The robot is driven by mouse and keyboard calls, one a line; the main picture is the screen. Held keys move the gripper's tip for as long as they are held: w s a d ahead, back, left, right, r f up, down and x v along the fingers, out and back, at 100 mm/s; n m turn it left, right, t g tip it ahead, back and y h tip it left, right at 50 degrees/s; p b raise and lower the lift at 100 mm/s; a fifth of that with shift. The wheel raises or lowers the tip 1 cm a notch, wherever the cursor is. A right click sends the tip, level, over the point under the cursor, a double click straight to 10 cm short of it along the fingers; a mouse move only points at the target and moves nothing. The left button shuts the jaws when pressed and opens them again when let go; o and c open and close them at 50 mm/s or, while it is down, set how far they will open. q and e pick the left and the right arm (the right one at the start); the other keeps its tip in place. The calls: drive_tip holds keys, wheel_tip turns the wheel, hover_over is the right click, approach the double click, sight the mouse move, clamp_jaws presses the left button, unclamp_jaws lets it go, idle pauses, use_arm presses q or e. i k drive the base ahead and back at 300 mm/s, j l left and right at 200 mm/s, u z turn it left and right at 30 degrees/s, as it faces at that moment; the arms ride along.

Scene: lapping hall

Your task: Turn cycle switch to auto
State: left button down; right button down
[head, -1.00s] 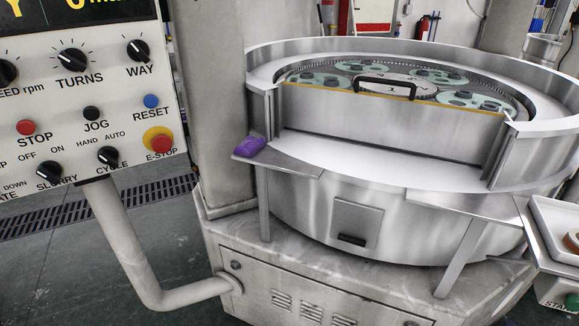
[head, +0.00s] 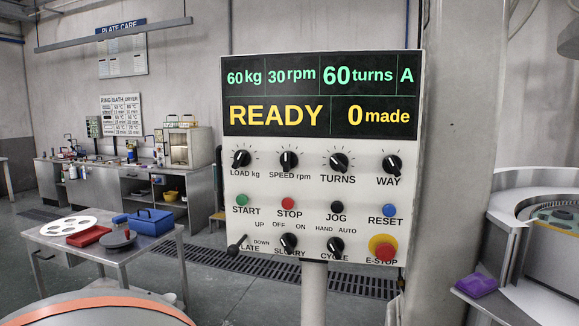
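The cycle switch (head: 334,246) is a small black knob low on the white control panel (head: 232,200), above the label CYCLE. The words HAND and AUTO stand above it at left and right. Its pointer seems to lean up-left, towards HAND, but it is small. The panel's display (head: 320,95) reads 60 kg, 30 rpm, 60 turns, A, READY and 0 made. Neither of my grippers is in view.
The red E-STOP button (head: 384,251) is right of the cycle switch and the slurry knob (head: 288,242) left. A table (head: 60,262) with a blue box (head: 151,221) stands at left. The lapping machine (head: 535,220) is at right, with a purple cloth (head: 476,285).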

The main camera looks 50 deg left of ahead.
sight(335, 245)
drive_tip(key=k+j+u, duration=0.2)
drive_tip(key=j, duration=0.55)
drive_tip(key=k+j+u, duration=0.15)
drive_tip(key=j, duration=0.6)
drive_tip(key=k+j+u, duration=0.2)
drive_tip(key=j, duration=0.6)
drive_tip(key=j+u, duration=0.15)
drive_tip(key=j, duration=0.65)
drive_tip(key=i+l, duration=0.1)
drive_tip(key=l, duration=1.5)
drive_tip(key=i+l, duration=0.15)
drive_tip(key=l, duration=0.65)
